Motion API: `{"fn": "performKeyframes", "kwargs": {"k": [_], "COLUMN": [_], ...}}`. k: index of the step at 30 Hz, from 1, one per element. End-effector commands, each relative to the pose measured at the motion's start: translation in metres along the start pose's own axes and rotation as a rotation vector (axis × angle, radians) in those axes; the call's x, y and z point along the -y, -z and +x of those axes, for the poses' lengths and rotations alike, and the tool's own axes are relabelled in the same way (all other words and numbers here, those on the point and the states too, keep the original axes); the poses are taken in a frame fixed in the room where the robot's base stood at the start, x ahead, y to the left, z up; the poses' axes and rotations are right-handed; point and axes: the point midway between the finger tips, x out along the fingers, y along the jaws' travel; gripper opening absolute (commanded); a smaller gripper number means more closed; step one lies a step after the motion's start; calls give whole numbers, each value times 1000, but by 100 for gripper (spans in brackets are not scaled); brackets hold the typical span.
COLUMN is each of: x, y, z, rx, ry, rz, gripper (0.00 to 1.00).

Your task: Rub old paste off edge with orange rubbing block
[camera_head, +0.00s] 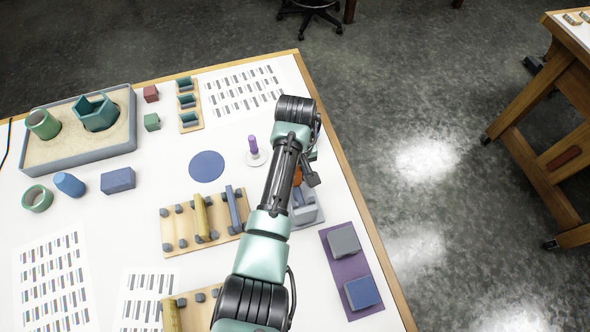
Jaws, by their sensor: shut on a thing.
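My gripper (308,172) hangs at the right side of the table, partly hidden behind my own arm. It is shut on the orange rubbing block (297,176), of which only a small part shows. Just below in the picture is a grey holder (306,212) with a bluish piece (298,197) standing in it. The block is close to the top of this piece; I cannot tell whether they touch. The old paste and the edge it sits on cannot be made out.
A purple mat (328,238) with grey and blue blocks lies right of the holder. A wooden rack (182,246) with yellow and blue bars lies left. A white disc with a purple peg (254,148) stands behind. A sand tray (76,158) is far left.

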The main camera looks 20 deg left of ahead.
Motion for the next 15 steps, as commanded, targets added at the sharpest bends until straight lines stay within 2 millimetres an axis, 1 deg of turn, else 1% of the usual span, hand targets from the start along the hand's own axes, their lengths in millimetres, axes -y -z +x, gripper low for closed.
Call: {"fn": "performKeyframes", "kwargs": {"k": [1,15], "x": [0,0], "y": [-5,-26], "z": [-1,-1], "rx": [7,9], "ry": [1,1], "rz": [1,2], "gripper": [0,0]}}
